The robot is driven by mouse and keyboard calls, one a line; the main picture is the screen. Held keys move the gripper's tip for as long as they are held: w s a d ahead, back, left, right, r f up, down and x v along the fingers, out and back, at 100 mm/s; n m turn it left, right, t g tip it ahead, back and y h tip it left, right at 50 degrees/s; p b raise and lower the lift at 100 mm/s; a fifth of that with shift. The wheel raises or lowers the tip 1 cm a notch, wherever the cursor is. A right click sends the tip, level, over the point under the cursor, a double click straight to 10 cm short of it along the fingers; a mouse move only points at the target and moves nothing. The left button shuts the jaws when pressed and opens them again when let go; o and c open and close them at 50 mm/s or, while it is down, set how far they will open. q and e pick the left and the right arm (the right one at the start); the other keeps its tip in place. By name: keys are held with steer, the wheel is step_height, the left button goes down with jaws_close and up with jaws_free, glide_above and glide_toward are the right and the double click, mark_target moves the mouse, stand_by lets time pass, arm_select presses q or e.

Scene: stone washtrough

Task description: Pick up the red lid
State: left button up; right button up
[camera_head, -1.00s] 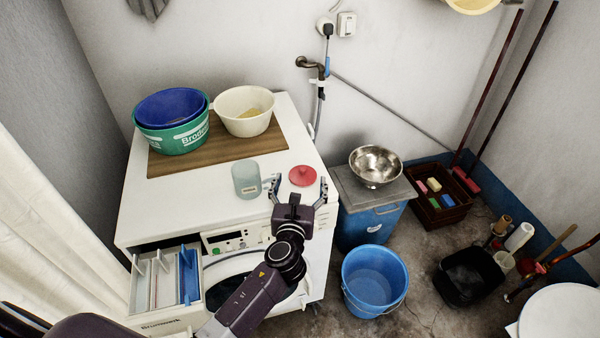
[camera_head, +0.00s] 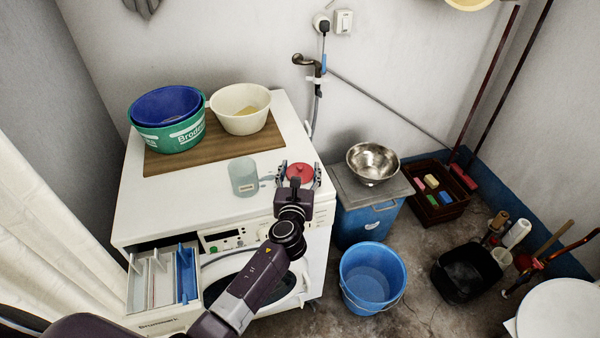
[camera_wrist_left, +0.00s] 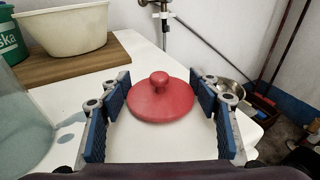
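The red lid (camera_head: 300,171) lies flat on the white top of the washing machine, near its right front corner. In the left wrist view the lid (camera_wrist_left: 161,98) shows a round knob on top. My left gripper (camera_head: 299,175) is open, with one finger on each side of the lid. In the left wrist view its blue finger pads (camera_wrist_left: 160,120) stand apart, with the near part of the lid between them and a gap on both sides. My right gripper is not in view.
A pale translucent cup (camera_head: 243,178) stands just left of the gripper. A wooden board (camera_head: 215,152) carries a green and blue tub (camera_head: 172,138) and a cream bowl (camera_head: 240,122). A metal bowl (camera_head: 373,160) stands to the right. The detergent drawer (camera_head: 160,285) is open.

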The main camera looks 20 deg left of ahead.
arm_select(q)
steer(key=c, duration=0.3)
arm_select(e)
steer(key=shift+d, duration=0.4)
arm_select(q)
steer(key=shift+c, duration=0.2)
